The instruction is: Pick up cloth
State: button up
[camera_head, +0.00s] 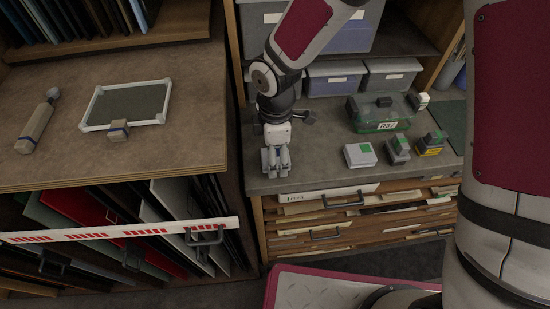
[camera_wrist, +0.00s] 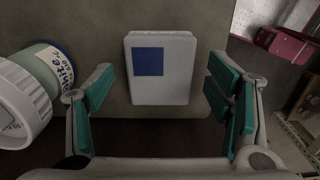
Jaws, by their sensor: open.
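My gripper (camera_head: 276,160) hangs over the near left part of the grey right-hand counter. In the wrist view my gripper (camera_wrist: 161,88) is open, with teal pads on both sides. A pale grey rectangular item (camera_wrist: 176,88) with rounded corners and a blue square lies between and beyond the fingers. Both pads are apart from it. I cannot tell whether this item is the cloth, and nothing else in view is clearly a cloth. In the head view my arm and gripper cover that spot.
A white-capped jar (camera_wrist: 40,85) lies close beside my left finger in the wrist view. Right of my gripper stand a white box (camera_head: 360,156), small tools and a green case (camera_head: 384,115). A framed panel (camera_head: 126,104) lies on the left counter. Open drawers (camera_head: 345,205) are below.

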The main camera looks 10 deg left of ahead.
aim_at(277, 148)
jog(key=c, duration=1.2)
jog(key=shift+c, duration=0.2)
jog(key=shift+r, duration=0.1)
jog(key=shift+w+r+b, duration=0.1)
jog(key=shift+r+b, duration=0.25)
jog(key=shift+r, duration=0.6)
jog(key=shift+s+d+r, duration=0.3)
jog(key=shift+s+r, duration=0.25)
jog(key=shift+r, duration=0.2)
jog(key=s+d, duration=0.3)
jog(key=s, duration=0.3)
jog(key=s+d+r+p, duration=0.1)
jog(key=s+d, duration=0.2)
jog(key=s, duration=0.4)
jog(key=shift+s+d+r, duration=0.25)
jog(key=shift+d, duration=0.1)
